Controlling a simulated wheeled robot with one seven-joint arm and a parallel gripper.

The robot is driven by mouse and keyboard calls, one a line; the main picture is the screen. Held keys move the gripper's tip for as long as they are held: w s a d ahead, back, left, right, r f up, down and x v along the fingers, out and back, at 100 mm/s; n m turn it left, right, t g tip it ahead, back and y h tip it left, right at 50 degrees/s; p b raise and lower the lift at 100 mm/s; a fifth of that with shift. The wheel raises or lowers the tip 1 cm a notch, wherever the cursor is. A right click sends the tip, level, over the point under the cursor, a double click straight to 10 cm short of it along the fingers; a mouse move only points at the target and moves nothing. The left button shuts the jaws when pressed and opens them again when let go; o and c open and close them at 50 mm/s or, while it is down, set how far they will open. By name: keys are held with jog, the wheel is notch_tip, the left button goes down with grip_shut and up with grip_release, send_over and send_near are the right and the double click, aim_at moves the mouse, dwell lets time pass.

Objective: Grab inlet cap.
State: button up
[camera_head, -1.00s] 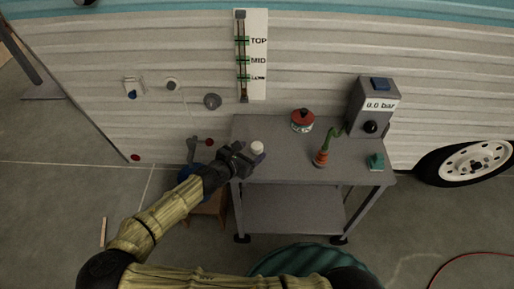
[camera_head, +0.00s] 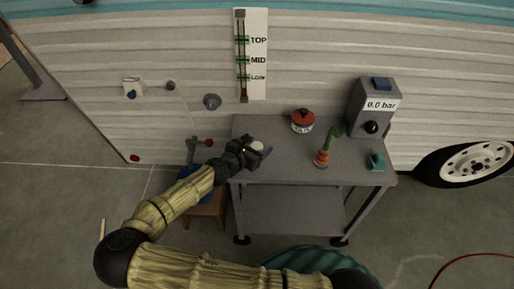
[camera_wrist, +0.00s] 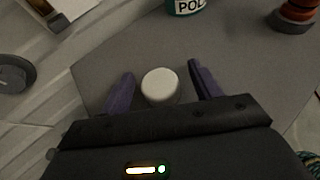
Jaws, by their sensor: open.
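A short white round cap (camera_wrist: 160,86), which looks like the inlet cap, stands on the left front part of the grey cart top (camera_wrist: 235,60). My gripper (camera_wrist: 161,70) is open, with one purple finger on each side of the cap. Gaps show between the cap and both fingers in the wrist view. In the head view my gripper (camera_head: 263,150) is low over the cart's left edge, and the white cap (camera_head: 257,146) is partly hidden by it.
On the cart stand a red-topped tin (camera_head: 302,121), an orange and green fitting (camera_head: 323,156), a teal block (camera_head: 377,161) and a grey gauge box (camera_head: 372,105) reading 0.0 bar. The camper wall (camera_head: 320,60) rises behind.

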aim_at(257, 146)
jog(key=shift+c, duration=0.2)
jog(key=c, duration=1)
notch_tip(257, 146, up, 10)
jog(key=shift+p, duration=1.05)
